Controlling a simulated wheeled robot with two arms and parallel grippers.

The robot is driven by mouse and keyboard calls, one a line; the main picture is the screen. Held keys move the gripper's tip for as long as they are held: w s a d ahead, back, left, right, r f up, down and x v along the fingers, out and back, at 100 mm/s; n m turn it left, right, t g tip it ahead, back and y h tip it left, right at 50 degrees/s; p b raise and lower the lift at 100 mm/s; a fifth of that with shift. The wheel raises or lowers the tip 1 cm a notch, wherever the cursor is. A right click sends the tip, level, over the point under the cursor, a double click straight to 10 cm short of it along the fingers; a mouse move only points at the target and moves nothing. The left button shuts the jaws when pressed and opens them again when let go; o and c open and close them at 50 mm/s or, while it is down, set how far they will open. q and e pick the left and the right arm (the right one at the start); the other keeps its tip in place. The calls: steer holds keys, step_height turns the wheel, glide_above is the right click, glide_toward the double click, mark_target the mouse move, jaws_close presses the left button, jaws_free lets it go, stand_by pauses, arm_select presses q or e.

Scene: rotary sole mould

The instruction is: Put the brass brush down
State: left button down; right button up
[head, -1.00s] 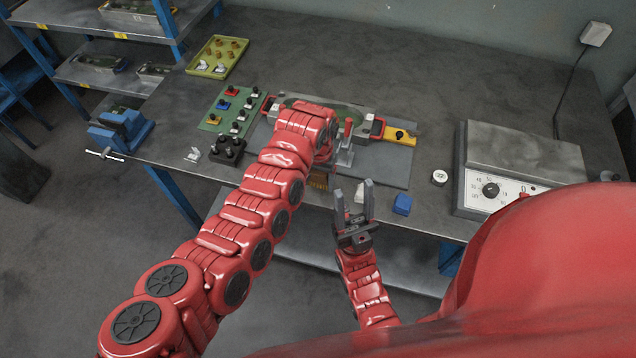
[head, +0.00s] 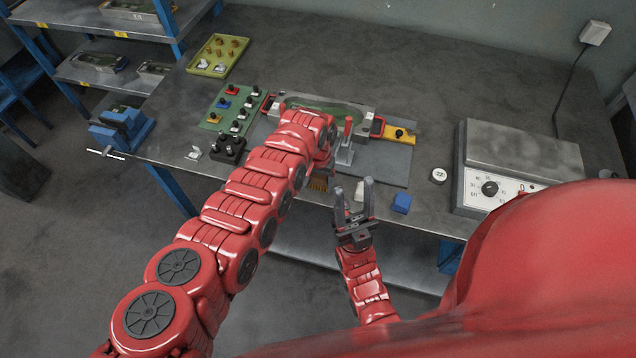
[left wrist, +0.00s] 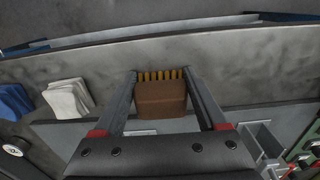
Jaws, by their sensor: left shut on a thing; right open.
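The brass brush has a brown block and yellow bristles. In the left wrist view the brush (left wrist: 161,98) sits between the two fingers of my left gripper (left wrist: 161,84), which is shut on it. In the head view only a small part of the brush (head: 316,185) shows below my left gripper (head: 322,172), near the front edge of the bench (head: 450,85); my arm hides the rest. I cannot tell if the brush touches the bench. My right gripper (head: 354,193) is open and empty, pointing up in front of the bench edge.
The mould (head: 345,112) with a red-handled clamp (head: 347,135) lies behind the left gripper on a grey mat (head: 395,165). A white block (head: 360,190) and blue block (head: 401,203) stand right of the brush. A hotplate (head: 520,155) is further right.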

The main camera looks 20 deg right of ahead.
mark_target(317, 177)
arm_select(q)
steer(key=shift+c, duration=1.2)
jaws_free()
steer(key=shift+s+f, duration=0.1)
steer(key=shift+s, duration=0.05)
steer(key=shift+o, duration=1.2)
steer(key=shift+a+r+p, duration=0.1)
steer(key=shift+r+p, duration=0.1)
steer(key=shift+p, duration=0.2)
steer(key=shift+w+r, duration=0.2)
steer(key=shift+r, duration=0.05)
step_height(317, 177, up, 3)
steer(key=shift+w+p, duration=0.15)
steer(key=shift+p, duration=0.2)
step_height(317, 177, up, 8)
steer(key=b, duration=0.3)
steer(key=shift+f, duration=0.1)
steer(key=shift+s+r, duration=0.2)
steer(key=shift+r, duration=0.2)
